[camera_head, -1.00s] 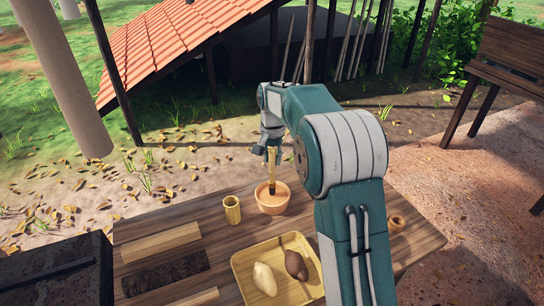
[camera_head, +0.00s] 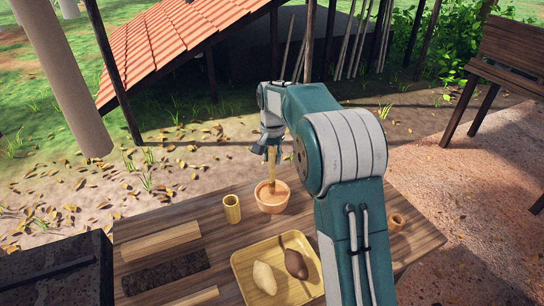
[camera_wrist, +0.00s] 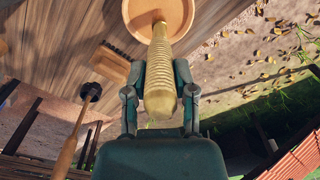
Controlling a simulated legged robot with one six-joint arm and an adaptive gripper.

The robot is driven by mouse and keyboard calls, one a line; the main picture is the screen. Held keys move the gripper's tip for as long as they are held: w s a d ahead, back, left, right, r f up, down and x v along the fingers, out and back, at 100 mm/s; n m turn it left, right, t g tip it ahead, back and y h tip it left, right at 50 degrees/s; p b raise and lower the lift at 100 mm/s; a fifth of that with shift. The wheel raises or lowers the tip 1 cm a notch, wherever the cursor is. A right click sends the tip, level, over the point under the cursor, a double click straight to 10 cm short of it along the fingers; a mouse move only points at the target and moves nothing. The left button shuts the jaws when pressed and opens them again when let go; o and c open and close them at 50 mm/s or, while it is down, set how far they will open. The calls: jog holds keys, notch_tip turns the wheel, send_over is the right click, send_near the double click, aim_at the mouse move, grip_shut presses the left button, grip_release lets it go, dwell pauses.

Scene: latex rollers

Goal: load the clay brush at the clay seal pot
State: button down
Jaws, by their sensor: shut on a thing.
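The clay seal pot (camera_head: 272,206) is an orange bowl near the far edge of the wooden table. My gripper (camera_head: 269,151) is above it, shut on the clay brush (camera_head: 272,167), a pale wooden stick held nearly upright. The brush's lower end reaches down into the pot; its tip cannot be made out clearly. In the wrist view, the gripper (camera_wrist: 160,72) pinches the brush's ribbed handle (camera_wrist: 160,88) between both fingers. The pot (camera_wrist: 178,12) shows beyond the handle at the top edge, partly cut off.
A bamboo cup (camera_head: 232,209) stands just left of the pot. A yellow tray (camera_head: 240,277) with a pale and a brown lump is in front. Wooden strips (camera_head: 160,243) lie left. A small brown cup (camera_head: 396,221) stands right of my arm.

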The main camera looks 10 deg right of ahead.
jog(key=shift+r, duration=3.5)
